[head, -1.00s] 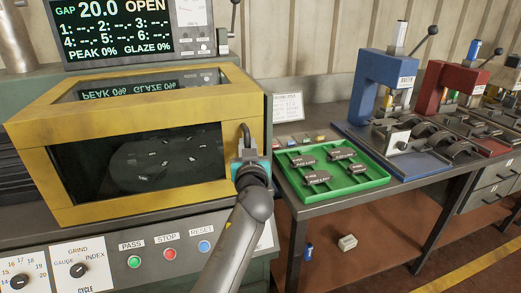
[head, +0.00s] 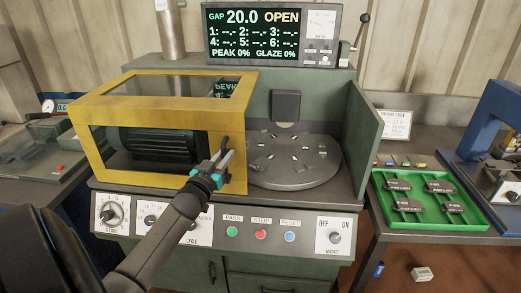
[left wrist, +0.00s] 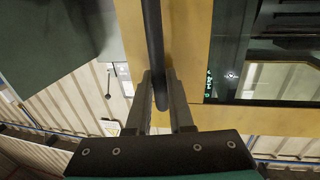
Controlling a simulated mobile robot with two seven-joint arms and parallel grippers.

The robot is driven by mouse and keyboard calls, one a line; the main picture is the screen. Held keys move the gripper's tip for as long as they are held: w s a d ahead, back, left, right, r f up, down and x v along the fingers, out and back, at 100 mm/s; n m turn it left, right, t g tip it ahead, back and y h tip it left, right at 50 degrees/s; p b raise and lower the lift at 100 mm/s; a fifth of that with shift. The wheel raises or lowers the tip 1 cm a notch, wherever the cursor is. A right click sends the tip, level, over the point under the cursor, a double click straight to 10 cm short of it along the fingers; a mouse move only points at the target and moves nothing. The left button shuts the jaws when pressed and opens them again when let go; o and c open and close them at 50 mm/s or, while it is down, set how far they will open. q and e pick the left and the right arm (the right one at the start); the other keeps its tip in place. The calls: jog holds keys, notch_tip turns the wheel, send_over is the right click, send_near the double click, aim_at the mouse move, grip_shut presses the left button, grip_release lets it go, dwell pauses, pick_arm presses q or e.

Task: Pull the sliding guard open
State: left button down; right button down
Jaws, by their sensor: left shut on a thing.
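The sliding guard (head: 165,90) is a yellow frame with clear panels, standing over the left part of the grinding machine. The round grey table (head: 293,160) with several small slots is uncovered to its right. My left gripper (head: 222,165) is shut on the guard's dark handle (head: 225,150) at the guard's right front edge. In the left wrist view, the two fingers (left wrist: 160,105) stand on either side of the black handle bar (left wrist: 153,45), with the yellow frame behind. My right gripper is not in view.
A display (head: 272,35) reading "OPEN" stands above the machine. The front panel (head: 250,232) has knobs and buttons below the guard. A green tray (head: 475,221) with several brake shoes lies on the right bench, and a blue press (head: 500,125) stands beyond it.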

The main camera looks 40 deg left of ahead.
aim_at(189, 146)
pick_arm(q)
jog(key=s+a, duration=0.2)
jog(key=a, duration=0.1)
jog(key=s+a, duration=0.2)
jog(key=a, duration=0.2)
jog(key=s+a, duration=0.3)
jog(key=shift+a+r, duration=0.1)
jog(key=shift+a, duration=0.25)
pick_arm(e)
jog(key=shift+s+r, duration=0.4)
pick_arm(q)
jog(key=c, duration=0.8)
grip_release()
jog(key=shift+s+d+f+p, duration=0.2)
jog(key=shift+s+d+p, duration=0.15)
jog(key=shift+s, duration=0.2)
jog(key=p+v, duration=0.2)
jog(key=v, duration=1.2)
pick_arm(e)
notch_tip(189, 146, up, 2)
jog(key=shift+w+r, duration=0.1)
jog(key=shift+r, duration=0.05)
